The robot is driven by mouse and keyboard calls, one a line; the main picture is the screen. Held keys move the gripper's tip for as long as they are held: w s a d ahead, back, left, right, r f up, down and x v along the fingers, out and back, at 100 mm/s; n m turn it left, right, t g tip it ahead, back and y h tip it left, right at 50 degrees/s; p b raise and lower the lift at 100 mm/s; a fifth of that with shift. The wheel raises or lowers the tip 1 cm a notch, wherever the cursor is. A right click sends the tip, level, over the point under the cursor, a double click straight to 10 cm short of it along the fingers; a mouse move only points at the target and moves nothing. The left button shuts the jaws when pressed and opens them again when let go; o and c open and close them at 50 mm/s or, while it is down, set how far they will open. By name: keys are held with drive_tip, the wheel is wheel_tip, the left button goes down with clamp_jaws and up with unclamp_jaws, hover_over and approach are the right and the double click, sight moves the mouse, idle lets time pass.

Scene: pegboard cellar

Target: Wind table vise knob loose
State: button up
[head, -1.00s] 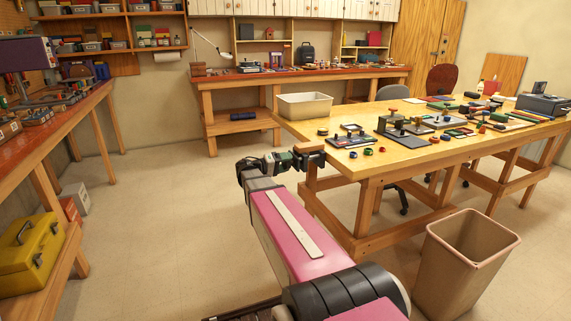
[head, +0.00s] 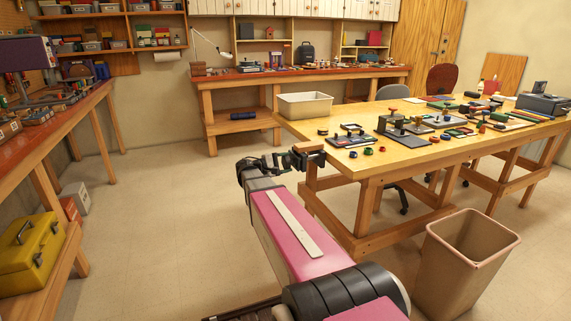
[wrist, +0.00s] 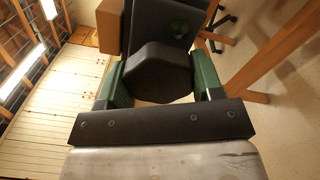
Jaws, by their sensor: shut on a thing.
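The table vise (head: 307,157) is on the left corner of the wooden worktable. Its dark body (wrist: 160,20) also shows at the top of the wrist view. The vise knob (wrist: 163,80) is dark and faceted, in the middle of the wrist view. My gripper (head: 276,163) is at the left side of the vise, reaching in from the left. In the wrist view its two green fingers stand on either side of the knob and are shut on it. The knob is too small and covered to make out in the head view.
The worktable (head: 350,172) carries small tools and parts. A tan bin (head: 462,262) stands on the floor in front of it. A cream tub (head: 304,105) stands at its far left. A bench (head: 90,115) with a yellow toolbox (head: 30,255) is on the left. The floor between is open.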

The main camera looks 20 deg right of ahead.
drive_tip(key=shift+n, duration=0.5)
drive_tip(key=o, duration=0.9)
drive_tip(key=shift+a, duration=0.15)
drive_tip(key=a, duration=1)
drive_tip(key=shift+s+a, duration=0.2)
drive_tip(key=shift+a, duration=0.1)
drive_tip(key=shift+f, duration=0.1)
drive_tip(key=s+a+f+m+g+y, duration=0.1)
drive_tip(key=s+f+m+y, duration=0.1)
drive_tip(key=s+f+y, duration=0.6)
drive_tip(key=s+a+f+m+y, duration=0.1)
drive_tip(key=s+f+y, duration=0.4)
drive_tip(key=f, duration=0.6)
drive_tip(key=s+a+f+m+y, duration=0.1)
drive_tip(key=a, duration=0.1)
drive_tip(key=s+a+f+m+y, duration=0.1)
drive_tip(key=s+a+y, duration=0.1)
drive_tip(key=s+a+f+m+y, duration=0.1)
drive_tip(key=s+a+y, duration=0.1)
drive_tip(key=shift+s+a+f+m, duration=0.1)
drive_tip(key=shift+s+a+m, duration=0.05)
drive_tip(key=shift+s+m, duration=0.15)
